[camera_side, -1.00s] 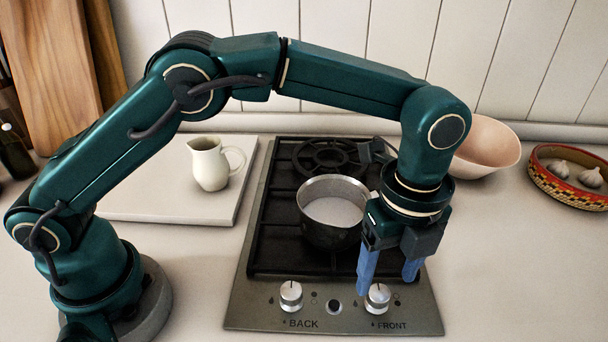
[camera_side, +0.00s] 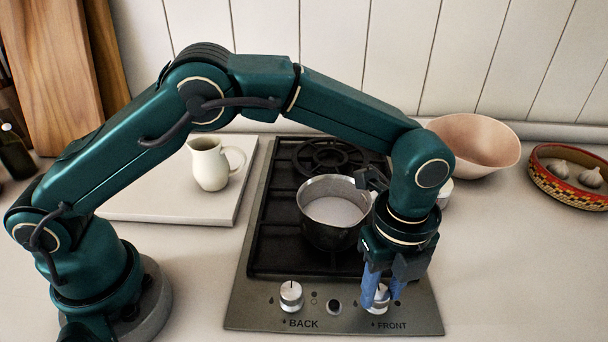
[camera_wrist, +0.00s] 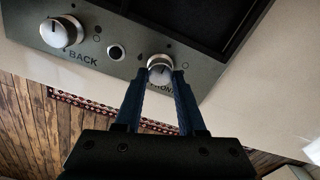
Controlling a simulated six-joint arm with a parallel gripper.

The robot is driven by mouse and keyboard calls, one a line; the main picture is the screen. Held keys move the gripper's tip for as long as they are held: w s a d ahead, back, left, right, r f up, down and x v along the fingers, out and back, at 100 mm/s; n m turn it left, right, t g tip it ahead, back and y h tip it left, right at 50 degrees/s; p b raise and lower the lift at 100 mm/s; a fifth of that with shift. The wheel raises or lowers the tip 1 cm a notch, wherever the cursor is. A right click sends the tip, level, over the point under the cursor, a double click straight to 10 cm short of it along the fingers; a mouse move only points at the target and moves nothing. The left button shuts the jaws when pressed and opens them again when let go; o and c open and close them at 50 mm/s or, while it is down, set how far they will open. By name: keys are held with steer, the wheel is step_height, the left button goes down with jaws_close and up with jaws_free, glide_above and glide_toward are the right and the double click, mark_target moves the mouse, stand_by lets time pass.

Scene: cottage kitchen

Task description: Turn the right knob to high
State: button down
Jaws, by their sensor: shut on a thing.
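The right knob (camera_side: 381,297), a silver dial above the word FRONT, sits on the stove's front panel. My gripper (camera_side: 384,298) points down over it, with its blue fingers shut on the knob from both sides. The wrist view also shows the knob (camera_wrist: 160,66) between the fingertips (camera_wrist: 159,78). Its pointer mark looks close to straight up there, though the fingers partly hide the knob in the side view. The left knob (camera_side: 291,296), above the word BACK, stands free with its mark pointing up.
A pot (camera_side: 333,232) of white liquid stands on the stove (camera_side: 262,262), close behind my gripper. A cream jug (camera_side: 210,165) stands on a white board (camera_side: 165,207) at left. A pink bowl (camera_side: 478,143) and a patterned garlic basket (camera_side: 568,187) are at right. The front-right counter is clear.

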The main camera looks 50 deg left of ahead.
steer(key=n, duration=0.4)
steer(key=shift+w+n, duration=0.1)
steer(key=shift+n, duration=0.2)
steer(key=n, duration=0.4)
steer(key=shift+n, duration=0.3)
steer(key=n, duration=0.4)
steer(key=shift+w+n, duration=0.15)
steer(key=shift+n, duration=0.15)
steer(key=shift+r+n, duration=0.1)
steer(key=shift+n, duration=2)
steer(key=c, duration=0.5)
jaws_free()
steer(key=shift+a, duration=0.1)
